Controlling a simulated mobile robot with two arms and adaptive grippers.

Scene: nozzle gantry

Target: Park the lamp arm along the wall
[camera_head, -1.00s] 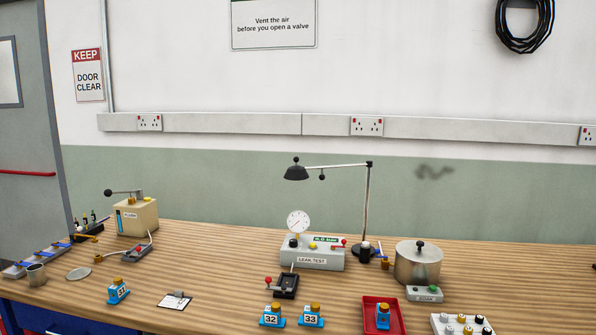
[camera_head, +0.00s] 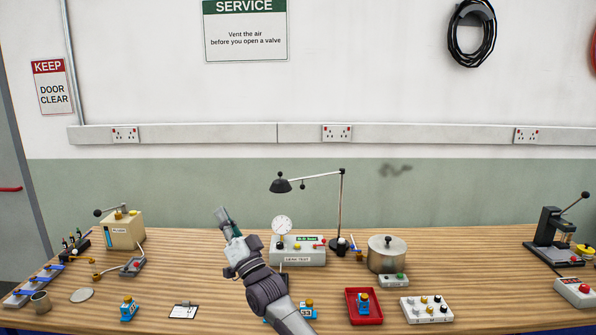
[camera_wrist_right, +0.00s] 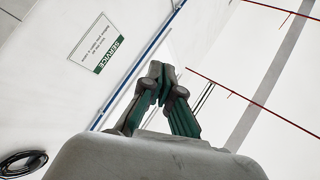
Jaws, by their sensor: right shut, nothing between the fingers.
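The desk lamp stands at the back of the bench. Its dark post (camera_head: 340,215) is upright, and its lamp arm (camera_head: 318,176) reaches left from the post top, carrying a dark shade (camera_head: 281,185) and a small knob (camera_head: 303,186) beneath. The arm hangs above the leak test box (camera_head: 298,257) and its round gauge. My right gripper (camera_head: 222,211) is shut and empty, raised over the bench to the left of the shade and lower than it, apart from the lamp. In the right wrist view its fingers (camera_wrist_right: 160,72) meet against the wall and ceiling. My left gripper is out of view.
A steel pot (camera_head: 387,256) stands right of the lamp base. A red tray (camera_head: 364,308) and a white knob panel (camera_head: 427,309) are at the front. A beige flush box (camera_head: 123,232) stands at left, a press (camera_head: 551,237) at right.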

